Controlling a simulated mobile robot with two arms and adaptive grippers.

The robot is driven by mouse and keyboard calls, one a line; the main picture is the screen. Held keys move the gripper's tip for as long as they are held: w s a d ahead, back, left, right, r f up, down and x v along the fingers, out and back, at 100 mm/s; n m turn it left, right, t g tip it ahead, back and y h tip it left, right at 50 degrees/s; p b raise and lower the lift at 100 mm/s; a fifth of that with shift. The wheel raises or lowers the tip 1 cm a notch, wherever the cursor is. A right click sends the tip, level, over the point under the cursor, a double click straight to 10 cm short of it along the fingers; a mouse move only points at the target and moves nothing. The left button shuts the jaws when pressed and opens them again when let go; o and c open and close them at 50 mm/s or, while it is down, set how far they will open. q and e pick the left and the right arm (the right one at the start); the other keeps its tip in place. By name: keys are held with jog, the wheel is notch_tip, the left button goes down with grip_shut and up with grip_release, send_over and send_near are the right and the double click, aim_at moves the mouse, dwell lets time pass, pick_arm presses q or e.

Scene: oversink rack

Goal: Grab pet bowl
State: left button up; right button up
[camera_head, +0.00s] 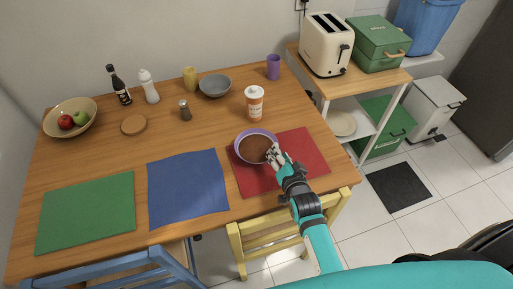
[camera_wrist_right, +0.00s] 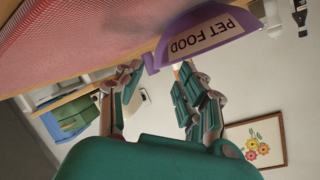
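The pet bowl (camera_head: 242,157) is purple with brown food in it and sits on the red placemat (camera_head: 303,150). In the right wrist view the bowl (camera_wrist_right: 182,24) shows large and close, with a "PET FOOD" label on its side. My right gripper (camera_head: 274,154) is at the bowl's right, near edge. In the wrist view its fingers (camera_wrist_right: 160,72) are spread apart, with the bowl's edge just at or beyond the fingertips. I cannot tell whether they touch it. My left gripper is out of view.
Blue (camera_head: 187,188) and green (camera_head: 86,213) placemats lie bare to the left. A yellow chair (camera_head: 290,233) is at the table's front edge.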

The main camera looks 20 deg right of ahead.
aim_at(257, 149)
jog(key=x, duration=0.5)
jog(key=shift+w+d+p, duration=0.15)
jog(key=shift+d+p, duration=0.2)
jog(key=shift+d, duration=0.05)
grip_shut()
